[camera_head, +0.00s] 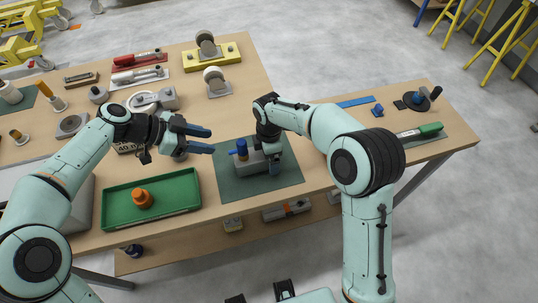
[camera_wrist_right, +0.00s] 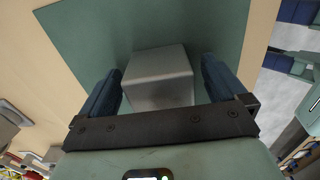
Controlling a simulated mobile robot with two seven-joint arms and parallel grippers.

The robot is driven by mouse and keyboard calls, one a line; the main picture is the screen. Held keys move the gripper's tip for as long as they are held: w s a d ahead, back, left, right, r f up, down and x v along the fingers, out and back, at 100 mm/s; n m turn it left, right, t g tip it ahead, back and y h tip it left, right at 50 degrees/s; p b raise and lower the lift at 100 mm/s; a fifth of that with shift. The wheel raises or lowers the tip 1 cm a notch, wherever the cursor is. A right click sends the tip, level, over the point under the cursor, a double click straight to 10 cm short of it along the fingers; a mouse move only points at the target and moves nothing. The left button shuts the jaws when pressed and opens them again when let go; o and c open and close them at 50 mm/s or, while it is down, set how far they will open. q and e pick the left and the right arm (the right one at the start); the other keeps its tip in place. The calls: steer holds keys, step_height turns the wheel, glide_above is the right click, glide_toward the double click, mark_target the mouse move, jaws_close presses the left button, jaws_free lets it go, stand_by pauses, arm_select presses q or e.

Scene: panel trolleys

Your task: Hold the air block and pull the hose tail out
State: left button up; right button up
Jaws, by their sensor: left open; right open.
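The air block (camera_head: 253,163) is a grey block on the dark green mat (camera_head: 232,188). A blue upright fitting (camera_head: 241,149), which looks like the hose tail, stands at its left end. My right gripper (camera_wrist_right: 162,72) is open above the block, with its blue fingers on either side of it. In the right wrist view the grey block (camera_wrist_right: 158,80) sits between the fingers with a gap on the left; contact on the right is hard to tell. My left gripper (camera_head: 202,140) is open and empty, left of the blue fitting and apart from it, its fingers pointing right.
A green tray (camera_head: 165,218) with an orange knob (camera_head: 142,198) lies left of the mat. Red and grey tools (camera_head: 137,60) and casters (camera_head: 214,80) stand further back. A green-handled tool (camera_head: 430,130) lies at the right. The table's front edge is close to the mat.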

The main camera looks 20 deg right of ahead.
step_height(320, 180, up, 11)
steer(key=shift+r, duration=0.1)
stand_by(0.4)
